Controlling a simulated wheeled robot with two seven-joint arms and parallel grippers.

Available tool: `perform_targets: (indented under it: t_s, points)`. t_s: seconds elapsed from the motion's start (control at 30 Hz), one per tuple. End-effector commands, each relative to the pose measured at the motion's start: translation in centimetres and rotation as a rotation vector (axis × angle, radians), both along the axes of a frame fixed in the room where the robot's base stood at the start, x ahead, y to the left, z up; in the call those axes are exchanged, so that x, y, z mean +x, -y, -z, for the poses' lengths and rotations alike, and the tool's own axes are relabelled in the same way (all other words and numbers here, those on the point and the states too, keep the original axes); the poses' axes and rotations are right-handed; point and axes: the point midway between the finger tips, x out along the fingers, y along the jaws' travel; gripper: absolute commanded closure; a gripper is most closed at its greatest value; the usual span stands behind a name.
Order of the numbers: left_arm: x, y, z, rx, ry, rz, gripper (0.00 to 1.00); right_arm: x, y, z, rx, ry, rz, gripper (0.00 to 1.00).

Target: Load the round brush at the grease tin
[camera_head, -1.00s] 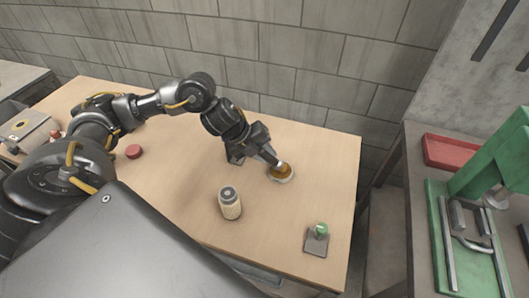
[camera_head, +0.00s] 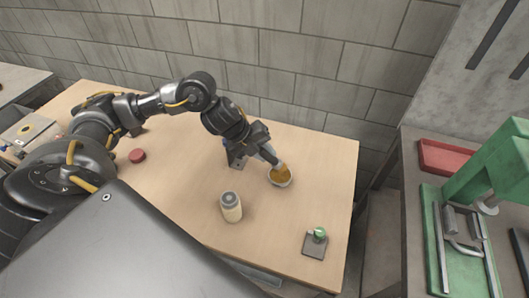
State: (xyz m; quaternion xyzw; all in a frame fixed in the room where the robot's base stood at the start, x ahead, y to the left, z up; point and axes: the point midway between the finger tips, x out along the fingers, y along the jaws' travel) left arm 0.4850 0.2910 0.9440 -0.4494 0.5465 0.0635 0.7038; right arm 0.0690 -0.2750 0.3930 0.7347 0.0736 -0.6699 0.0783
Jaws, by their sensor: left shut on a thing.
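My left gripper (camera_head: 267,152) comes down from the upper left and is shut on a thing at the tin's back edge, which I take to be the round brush. The gripper mostly hides the brush, and its lower end meets the tin's back edge in the picture. I cannot tell whether it touches the grease. My right gripper is not in view.
A jar with a grey lid (camera_head: 232,208) stands in front of the tin. A dark plate with a green knob (camera_head: 316,243) lies at the front right. A grey block (camera_head: 236,159) sits beside the gripper. A red disc (camera_head: 137,155) lies left. A green press (camera_head: 485,172) stands on the right bench.

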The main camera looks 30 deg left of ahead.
Motion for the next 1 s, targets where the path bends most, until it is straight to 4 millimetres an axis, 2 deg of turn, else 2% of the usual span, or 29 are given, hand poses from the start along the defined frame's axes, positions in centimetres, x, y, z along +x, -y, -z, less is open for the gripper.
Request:
perform_targets:
  t_s: [0.03,0.4,1.0]
  points:
    - [0.0,0.0,-0.9,-0.001,0.001,0.000,0.97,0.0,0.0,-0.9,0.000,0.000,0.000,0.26]
    - [0.1,0.0,-3.9,-0.002,0.002,0.000,0.97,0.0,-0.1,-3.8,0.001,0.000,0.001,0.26]
    - [0.1,0.0,-4.0,-0.002,0.003,-0.001,0.97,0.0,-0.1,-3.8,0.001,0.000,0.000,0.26]
